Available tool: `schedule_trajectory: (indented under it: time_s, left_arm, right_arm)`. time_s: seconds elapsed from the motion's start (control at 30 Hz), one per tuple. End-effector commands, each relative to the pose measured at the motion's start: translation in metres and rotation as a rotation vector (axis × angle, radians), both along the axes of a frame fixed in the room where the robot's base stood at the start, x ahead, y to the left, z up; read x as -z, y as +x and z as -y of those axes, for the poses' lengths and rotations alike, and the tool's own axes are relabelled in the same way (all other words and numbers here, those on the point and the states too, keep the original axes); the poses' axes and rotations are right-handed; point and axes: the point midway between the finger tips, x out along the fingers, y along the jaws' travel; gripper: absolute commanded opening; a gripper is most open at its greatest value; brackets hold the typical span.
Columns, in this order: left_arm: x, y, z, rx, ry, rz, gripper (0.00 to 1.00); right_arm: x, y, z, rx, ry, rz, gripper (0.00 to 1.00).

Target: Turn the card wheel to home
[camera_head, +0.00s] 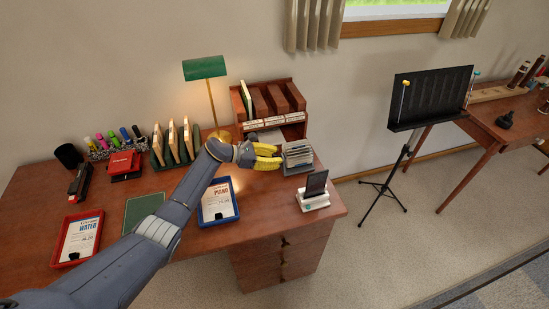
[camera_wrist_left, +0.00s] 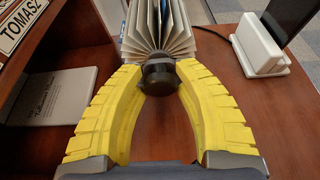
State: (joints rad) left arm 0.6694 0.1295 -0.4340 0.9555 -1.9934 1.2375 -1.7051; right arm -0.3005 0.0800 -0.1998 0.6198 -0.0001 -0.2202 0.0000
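The card wheel (camera_head: 299,154) stands on the desk's right part, with its pale cards fanned out. In the left wrist view its cards (camera_wrist_left: 158,28) spread at the top, above a dark round knob (camera_wrist_left: 160,75). My left gripper (camera_head: 279,157) is at the wheel's left side. In the left wrist view its yellow fingers (camera_wrist_left: 161,72) converge on the knob, one tip against each side, and look shut on it. The front of the wheel's cards is hidden from the wrist. My right gripper is not in view.
A phone on a white stand (camera_head: 314,192) is close to the wheel's right. A wooden rack (camera_head: 272,101) is behind, a green lamp (camera_head: 205,68) farther left. A blue tray (camera_head: 232,215) lies below my arm. A music stand (camera_head: 428,98) stands beyond the desk.

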Motion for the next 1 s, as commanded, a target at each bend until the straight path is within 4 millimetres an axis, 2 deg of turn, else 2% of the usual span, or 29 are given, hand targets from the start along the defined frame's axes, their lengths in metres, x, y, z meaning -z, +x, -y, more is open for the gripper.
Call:
schedule_trajectory:
  time_s: [0.03,0.23,0.67,1.0]
  left_arm:
    - [0.0001,0.0,-0.0001,0.0,0.0,0.0,0.23]
    - [0.0,0.0,-0.0001,0.0,0.0,0.0,0.0]
    - [-0.0006,0.0005,-0.0001,0.0,-0.007,-0.023,0.0]
    - [-0.0011,0.0024,-0.001,-0.001,-0.064,-0.227,0.0]
  right_arm:
    - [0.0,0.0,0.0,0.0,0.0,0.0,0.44]
    - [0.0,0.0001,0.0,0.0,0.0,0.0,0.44]
    - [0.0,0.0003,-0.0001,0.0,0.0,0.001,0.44]
    - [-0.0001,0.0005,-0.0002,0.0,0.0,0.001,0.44]
